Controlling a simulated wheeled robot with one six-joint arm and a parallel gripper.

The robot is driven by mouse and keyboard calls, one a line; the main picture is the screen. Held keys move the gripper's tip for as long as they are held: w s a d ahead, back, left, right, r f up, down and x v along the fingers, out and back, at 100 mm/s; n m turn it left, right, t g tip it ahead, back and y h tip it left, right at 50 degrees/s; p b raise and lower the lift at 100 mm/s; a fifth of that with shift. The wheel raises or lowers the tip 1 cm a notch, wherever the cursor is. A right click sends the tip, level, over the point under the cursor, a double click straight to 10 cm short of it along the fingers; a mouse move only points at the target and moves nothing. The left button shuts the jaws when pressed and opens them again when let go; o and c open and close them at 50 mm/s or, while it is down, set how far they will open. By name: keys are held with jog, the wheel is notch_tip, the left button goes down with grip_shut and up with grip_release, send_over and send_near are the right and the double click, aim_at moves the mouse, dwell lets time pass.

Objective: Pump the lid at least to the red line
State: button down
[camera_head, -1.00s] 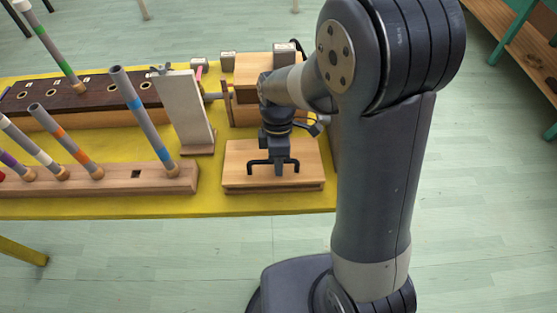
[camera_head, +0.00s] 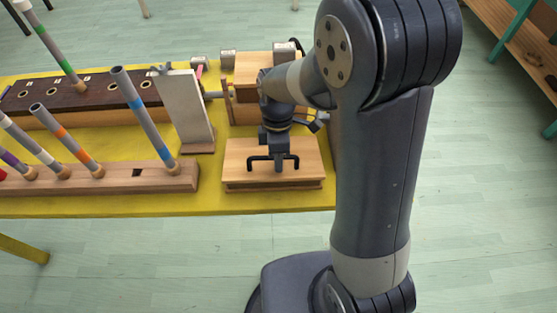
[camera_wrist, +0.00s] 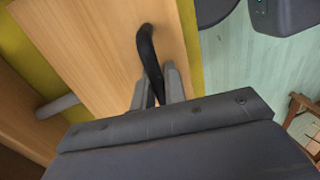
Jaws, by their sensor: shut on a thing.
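The lid (camera_head: 242,176) is a flat light-wood board on a wooden box at the front right of the yellow table. A black bar handle (camera_head: 258,160) stands on its top. My gripper (camera_head: 280,159) points down over the lid and is shut on the handle. In the wrist view the handle (camera_wrist: 147,45) runs between the two grey fingers of my gripper (camera_wrist: 161,85), and the lid (camera_wrist: 95,40) lies below. I see no red line in either view.
A grey upright board (camera_head: 188,108) stands left of the lid. A wooden box (camera_head: 255,68) stands behind. The table's yellow front edge (camera_head: 255,210) is close to the lid.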

jog(key=shift+s+r, duration=0.1)
jog(key=shift+w+r+p, duration=0.75)
jog(key=shift+r+p, duration=0.15)
jog(key=shift+r, duration=0.05)
jog(key=c, duration=1.4)
grip_release()
jog(key=shift+s, duration=0.1)
jog(key=shift+o, duration=0.2)
jog(key=shift+r, duration=0.1)
jog(key=v, duration=1)
jog(key=shift+r, duration=0.35)
